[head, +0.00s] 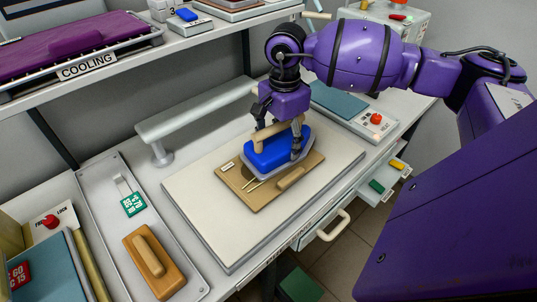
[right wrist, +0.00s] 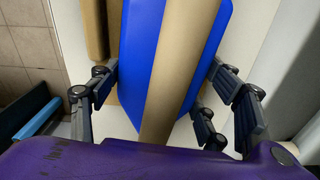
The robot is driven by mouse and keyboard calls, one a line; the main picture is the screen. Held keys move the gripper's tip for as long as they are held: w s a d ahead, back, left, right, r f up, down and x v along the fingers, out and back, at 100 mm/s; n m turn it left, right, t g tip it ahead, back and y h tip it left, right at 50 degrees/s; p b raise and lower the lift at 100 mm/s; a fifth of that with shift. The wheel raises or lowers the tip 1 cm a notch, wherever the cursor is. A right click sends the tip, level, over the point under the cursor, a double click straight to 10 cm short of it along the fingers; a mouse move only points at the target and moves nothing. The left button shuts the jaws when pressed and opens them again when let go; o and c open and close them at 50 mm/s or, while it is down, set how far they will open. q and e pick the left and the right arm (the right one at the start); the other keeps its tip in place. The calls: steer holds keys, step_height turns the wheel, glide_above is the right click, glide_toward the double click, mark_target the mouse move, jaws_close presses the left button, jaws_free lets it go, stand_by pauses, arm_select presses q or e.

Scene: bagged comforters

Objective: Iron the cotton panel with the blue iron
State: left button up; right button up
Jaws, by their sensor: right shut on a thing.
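The blue iron (head: 270,152) with a tan handle sits at or just above a tan wooden board (head: 234,186) in the middle of the work surface. My right gripper (head: 279,140) comes down from above and is shut on the iron, fingers on both sides. In the right wrist view the blue iron (right wrist: 135,50) and its tan handle lie between the fingers. A flat pale panel (head: 200,200) lies under the board; I cannot tell whether this is the cotton panel. My left gripper is not in view.
A grey padded bar (head: 200,108) stands behind the pale panel. A wooden block with a handle (head: 153,262) lies in a tray at left. A teal plate and red-button unit (head: 376,118) stand at right. A "COOLING" rack (head: 60,50) holds purple cloth. An open drawer (head: 385,185) is at the front right.

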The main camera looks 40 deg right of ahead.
mark_target(268, 148)
steer(key=shift+w+d, duration=0.2)
steer(key=shift+d, duration=1.8)
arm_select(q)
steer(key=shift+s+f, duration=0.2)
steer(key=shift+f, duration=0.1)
arm_select(e)
steer(key=shift+a, duration=0.15)
steer(key=a, duration=0.2)
steer(key=a+b, duration=0.1)
steer(key=a, duration=0.5)
steer(key=shift+s+a, duration=0.2)
steer(key=shift+s, duration=0.2)
steer(key=shift+s+a, duration=0.15)
steer(key=shift+a, duration=2.2)
steer(key=shift+s+a, duration=0.15)
steer(key=shift+a, duration=2.2)
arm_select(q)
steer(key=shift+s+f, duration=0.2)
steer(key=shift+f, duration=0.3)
arm_select(e)
steer(key=shift+r, duration=0.1)
